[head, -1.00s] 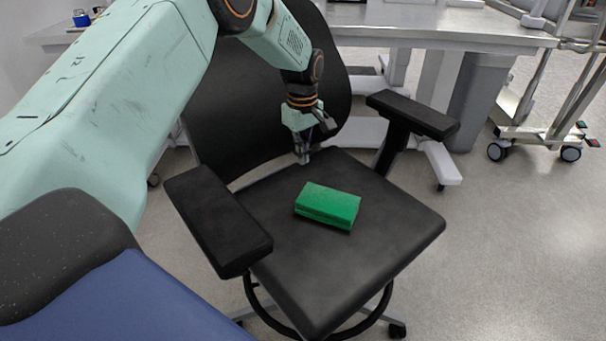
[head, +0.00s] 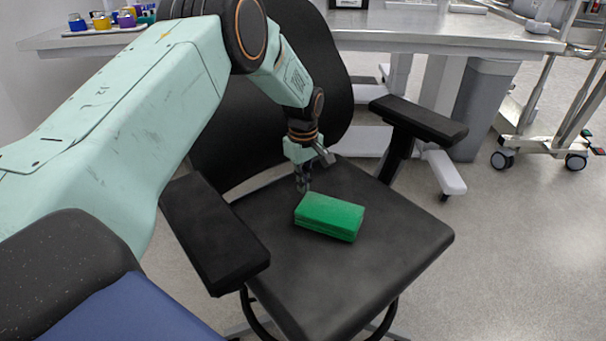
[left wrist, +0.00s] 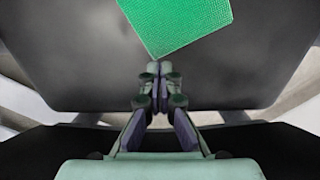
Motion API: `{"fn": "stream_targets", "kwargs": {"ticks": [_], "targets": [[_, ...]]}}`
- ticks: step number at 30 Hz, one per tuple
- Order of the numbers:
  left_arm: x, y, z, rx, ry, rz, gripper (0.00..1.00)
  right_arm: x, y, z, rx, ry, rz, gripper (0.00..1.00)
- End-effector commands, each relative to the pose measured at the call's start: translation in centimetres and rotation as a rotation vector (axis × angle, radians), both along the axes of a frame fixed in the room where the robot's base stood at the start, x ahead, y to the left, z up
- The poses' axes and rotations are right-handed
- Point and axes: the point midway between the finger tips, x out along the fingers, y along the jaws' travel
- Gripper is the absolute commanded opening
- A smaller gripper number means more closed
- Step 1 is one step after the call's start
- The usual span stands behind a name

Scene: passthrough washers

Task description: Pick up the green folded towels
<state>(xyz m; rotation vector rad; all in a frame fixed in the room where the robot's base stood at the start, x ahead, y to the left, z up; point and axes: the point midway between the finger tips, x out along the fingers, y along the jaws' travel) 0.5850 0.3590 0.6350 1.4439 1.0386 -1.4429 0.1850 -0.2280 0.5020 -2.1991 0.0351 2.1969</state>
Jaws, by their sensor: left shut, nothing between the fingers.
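The green folded towels (head: 329,216) lie as one flat block on the black seat of an office chair (head: 370,268). In the left wrist view the green towels (left wrist: 178,22) are at the top, cut off by the frame edge. My left gripper (head: 303,187) points down just behind the towels' back left corner, near the seat. It is shut and empty. In the left wrist view its closed fingertips (left wrist: 157,72) are just short of the towels' nearest corner; whether they touch the towels I cannot tell. My right gripper is not in view.
The chair's armrests stand left (head: 212,232) and right (head: 418,118) of the seat, with its backrest (head: 262,120) behind my left gripper. A metal table (head: 440,32) is behind. A wheeled cart (head: 545,140) stands at the right. Floor at lower right is clear.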

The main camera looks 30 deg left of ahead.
Motion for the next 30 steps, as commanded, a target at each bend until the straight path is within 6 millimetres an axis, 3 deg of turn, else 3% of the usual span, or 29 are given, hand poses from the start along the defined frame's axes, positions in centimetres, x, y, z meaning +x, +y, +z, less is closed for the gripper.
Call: {"fn": "stream_targets", "kwargs": {"ticks": [6,17,30], "targets": [[0.1,0.1,-1.5,0.000,-0.001,0.001,0.00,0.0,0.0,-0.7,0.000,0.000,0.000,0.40],[0.2,0.1,-1.5,0.000,-0.001,0.001,0.00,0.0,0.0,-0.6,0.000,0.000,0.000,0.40],[-1.0,-3.5,-1.1,0.000,0.002,-0.002,0.00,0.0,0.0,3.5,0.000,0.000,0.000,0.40]]}}
